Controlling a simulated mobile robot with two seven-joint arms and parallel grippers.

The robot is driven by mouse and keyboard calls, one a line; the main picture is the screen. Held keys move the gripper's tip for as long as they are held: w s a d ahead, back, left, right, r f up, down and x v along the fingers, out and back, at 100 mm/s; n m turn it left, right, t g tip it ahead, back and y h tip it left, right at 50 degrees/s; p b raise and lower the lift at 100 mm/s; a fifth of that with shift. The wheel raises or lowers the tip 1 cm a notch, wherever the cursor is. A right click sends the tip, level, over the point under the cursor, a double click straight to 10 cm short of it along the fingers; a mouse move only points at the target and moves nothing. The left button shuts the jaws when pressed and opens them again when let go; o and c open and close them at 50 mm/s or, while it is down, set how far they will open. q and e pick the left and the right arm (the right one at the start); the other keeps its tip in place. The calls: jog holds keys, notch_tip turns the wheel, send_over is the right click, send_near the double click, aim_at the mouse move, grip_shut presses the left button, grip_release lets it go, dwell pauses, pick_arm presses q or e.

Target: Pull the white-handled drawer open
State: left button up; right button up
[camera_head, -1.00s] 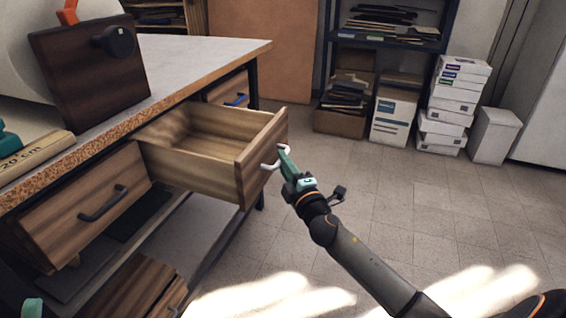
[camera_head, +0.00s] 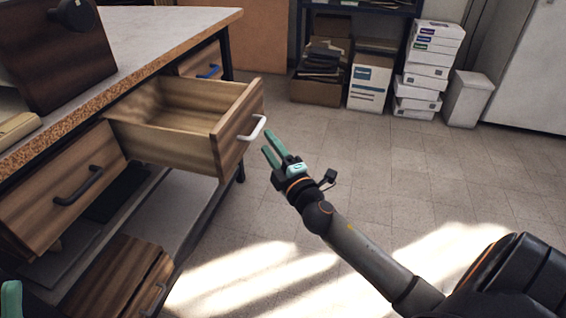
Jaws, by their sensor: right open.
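The white-handled drawer (camera_head: 235,128) is wooden and stands pulled well out from under the workbench. Its inside shows and looks empty. Its white handle (camera_head: 253,129) is on the front panel, facing right. My right gripper (camera_head: 269,147) has green fingers spread apart and empty.
A dark-handled drawer (camera_head: 55,195) is to the left, and a blue-handled drawer (camera_head: 203,68) is behind. Boxes (camera_head: 425,75) stand at the back wall. The floor (camera_head: 390,170) around my right arm is clear.

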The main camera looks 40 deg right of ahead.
pick_arm(q)
jog(key=shift+a, duration=0.1)
pick_arm(e)
jog(key=s, duration=0.7)
jog(key=shift+a+f, duration=0.45)
